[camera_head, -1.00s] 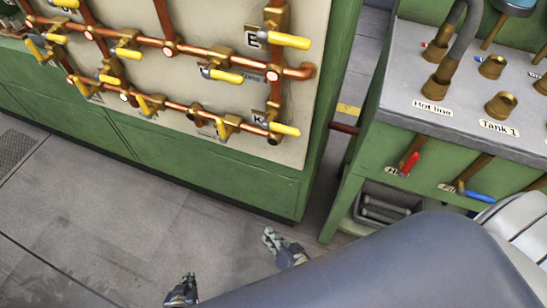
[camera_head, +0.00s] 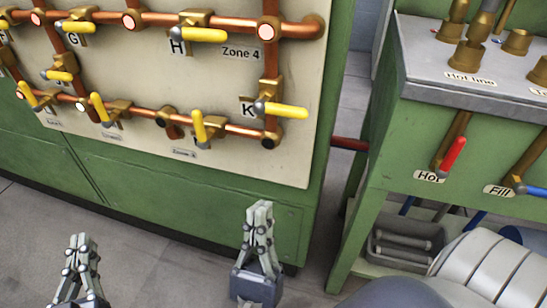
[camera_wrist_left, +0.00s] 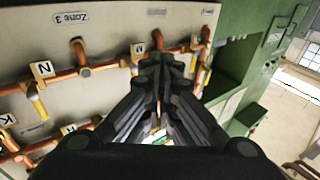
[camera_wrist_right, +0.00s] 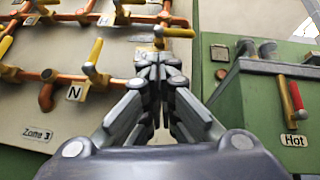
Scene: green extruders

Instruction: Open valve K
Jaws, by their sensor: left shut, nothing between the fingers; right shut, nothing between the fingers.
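Valve K (camera_head: 285,110) has a yellow lever on a copper pipe at the panel's lower right in the head view. Its lever points right, roughly crosswise to the vertical pipe, beside the label K (camera_head: 248,109). My right gripper (camera_head: 260,205) is shut and empty, pointing up, below valve K in the picture and in front of the green cabinet base. My left gripper (camera_head: 80,240) is shut and empty, lower left, farther from the valve. The left wrist view shows a K label (camera_wrist_left: 7,119) at its left edge.
Other yellow-lever valves, such as H (camera_head: 203,34) and G (camera_head: 80,27), crowd the panel. A green bench (camera_head: 400,160) with a red Hot lever (camera_head: 453,155) stands at the right. A dark red pipe (camera_head: 349,144) spans the gap. The floor before the cabinet is open.

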